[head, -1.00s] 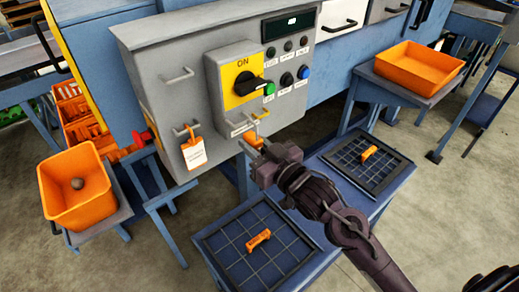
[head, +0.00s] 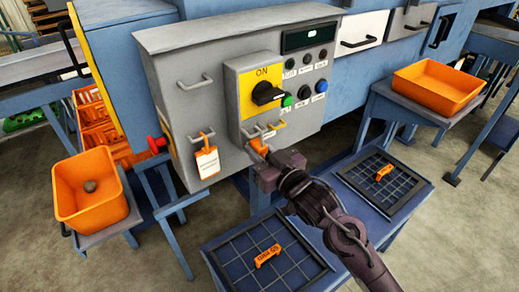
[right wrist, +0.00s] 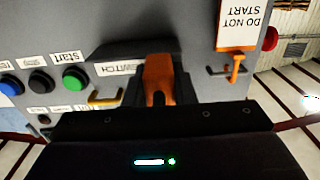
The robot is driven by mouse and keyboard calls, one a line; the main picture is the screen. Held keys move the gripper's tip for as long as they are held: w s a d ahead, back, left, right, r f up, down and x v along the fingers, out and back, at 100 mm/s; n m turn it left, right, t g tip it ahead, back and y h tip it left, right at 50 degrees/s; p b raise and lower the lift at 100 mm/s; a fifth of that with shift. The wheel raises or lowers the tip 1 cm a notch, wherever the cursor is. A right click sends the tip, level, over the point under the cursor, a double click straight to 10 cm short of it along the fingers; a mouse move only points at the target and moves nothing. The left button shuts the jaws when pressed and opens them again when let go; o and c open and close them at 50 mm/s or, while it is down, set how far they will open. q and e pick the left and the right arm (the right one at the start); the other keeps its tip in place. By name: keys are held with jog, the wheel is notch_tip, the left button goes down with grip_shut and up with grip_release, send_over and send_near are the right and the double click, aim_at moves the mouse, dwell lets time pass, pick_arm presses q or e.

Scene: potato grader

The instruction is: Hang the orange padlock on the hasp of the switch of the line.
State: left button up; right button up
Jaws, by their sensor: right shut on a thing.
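The orange padlock (head: 258,146) is in my right gripper (head: 262,160), just below the switch on the grey cabinet. In the right wrist view the padlock (right wrist: 158,75) sits between the dark fingers, close to the panel. The switch (head: 266,94) has a black handle on a yellow plate, under the word ON. A yellow loop (head: 279,125) and a grey loop (head: 250,133) stick out below the switch. The yellow loop (right wrist: 104,98) is apart from the padlock in the wrist view. I cannot tell whether the shackle touches a loop. My left gripper is out of view.
A tag (head: 207,162) hangs on a cabinet loop left of the gripper. A red knob (head: 158,144) sticks out at the cabinet's left. Two dark grid trays (head: 232,270) (head: 408,203) on blue tables hold orange pieces. Orange bins (head: 120,208) (head: 415,88) stand at both sides.

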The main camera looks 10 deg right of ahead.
jog(key=o, duration=1)
jog(key=shift+s+d+f, duration=0.1)
jog(key=shift+s+d, duration=0.05)
jog(key=shift+s, duration=0.2)
jog(key=b+v, duration=0.2)
jog(key=v, duration=0.5)
